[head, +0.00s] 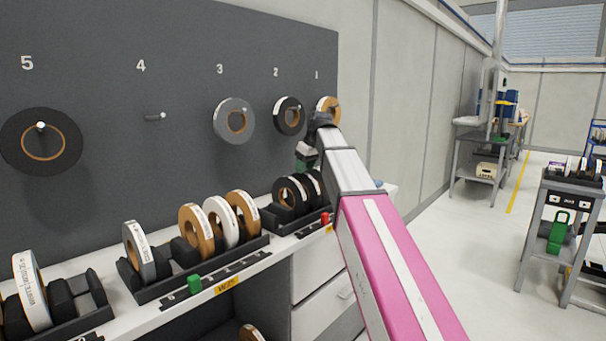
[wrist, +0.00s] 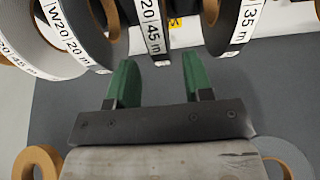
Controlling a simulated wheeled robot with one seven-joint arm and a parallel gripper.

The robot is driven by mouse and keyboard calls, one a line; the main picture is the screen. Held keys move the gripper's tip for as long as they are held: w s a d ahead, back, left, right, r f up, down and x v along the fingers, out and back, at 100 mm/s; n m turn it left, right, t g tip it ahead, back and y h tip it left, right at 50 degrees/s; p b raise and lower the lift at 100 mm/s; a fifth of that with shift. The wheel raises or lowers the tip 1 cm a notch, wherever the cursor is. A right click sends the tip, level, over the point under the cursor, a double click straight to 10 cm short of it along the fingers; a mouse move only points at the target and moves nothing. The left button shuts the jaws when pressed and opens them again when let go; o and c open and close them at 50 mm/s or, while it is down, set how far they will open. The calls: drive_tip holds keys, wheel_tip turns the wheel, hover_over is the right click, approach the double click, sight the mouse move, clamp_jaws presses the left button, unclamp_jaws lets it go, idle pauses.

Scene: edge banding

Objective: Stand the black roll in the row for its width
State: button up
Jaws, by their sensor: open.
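Another black roll (head: 289,116) hangs on peg 2, and a large black one (head: 18,143) hangs on peg 5. I cannot tell which one the task means. My gripper (head: 304,158) is above and in front of the right-hand rack, partly hidden by my arm. In the wrist view my gripper (wrist: 160,75) is open, its green fingers apart. A black roll labelled 45 m (wrist: 151,25) lies beyond the gap between the fingertips; I see no grip on it.
Brown, white and grey rolls stand in the middle rack (head: 215,268); a white roll (head: 30,290) stands at the left. Peg 4 (head: 155,117) is bare. A green block (head: 194,284) and a red one (head: 325,218) sit at the shelf front. The aisle is clear.

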drive_tip(key=v, duration=0.9)
